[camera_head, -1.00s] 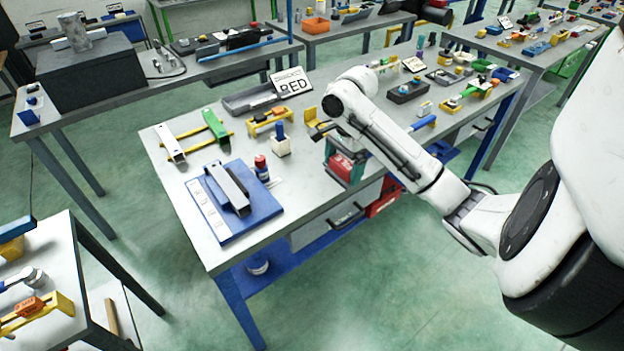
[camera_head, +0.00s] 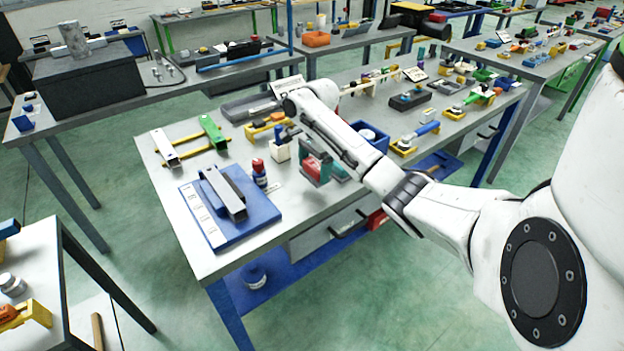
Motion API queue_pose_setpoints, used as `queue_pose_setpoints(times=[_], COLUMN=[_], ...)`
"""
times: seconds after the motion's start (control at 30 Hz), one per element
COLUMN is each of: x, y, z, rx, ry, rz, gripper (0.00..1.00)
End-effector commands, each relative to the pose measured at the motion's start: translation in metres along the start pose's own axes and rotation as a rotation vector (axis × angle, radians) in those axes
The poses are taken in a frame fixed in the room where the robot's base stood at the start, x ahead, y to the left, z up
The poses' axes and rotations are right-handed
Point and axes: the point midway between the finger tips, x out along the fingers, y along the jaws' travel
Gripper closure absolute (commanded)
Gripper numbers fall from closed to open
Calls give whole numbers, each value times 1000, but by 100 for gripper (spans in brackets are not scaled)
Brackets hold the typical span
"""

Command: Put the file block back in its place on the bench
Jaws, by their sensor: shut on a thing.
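My gripper (camera_head: 308,148) hangs below the white wrist over the middle of the near bench, partly hidden by my arm. It is shut on a red and teal block, which I take to be the file block (camera_head: 315,168), held near the bench's front edge. Its lower end is close to the bench top; I cannot tell whether it touches.
A red-capped bottle (camera_head: 259,174) and a blue board with a grey bar (camera_head: 232,212) are to the left. A yellow holder (camera_head: 262,130) is behind. A green-ended clamp (camera_head: 212,132) lies at the back left.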

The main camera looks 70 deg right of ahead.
Motion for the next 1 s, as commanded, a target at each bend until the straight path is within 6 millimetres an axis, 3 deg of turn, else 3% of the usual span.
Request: queue_pose_setpoints(times=[0.5,0.9,0.93,1.0], x=[41,47,46,46], y=[-11,-11,-11,-11], z=[-5,-3,-4,-4], rx=[1,0,-1,-1], ry=[3,0,0,1], rz=[0,-1,-1,-1], gripper=[42,42,6,0])
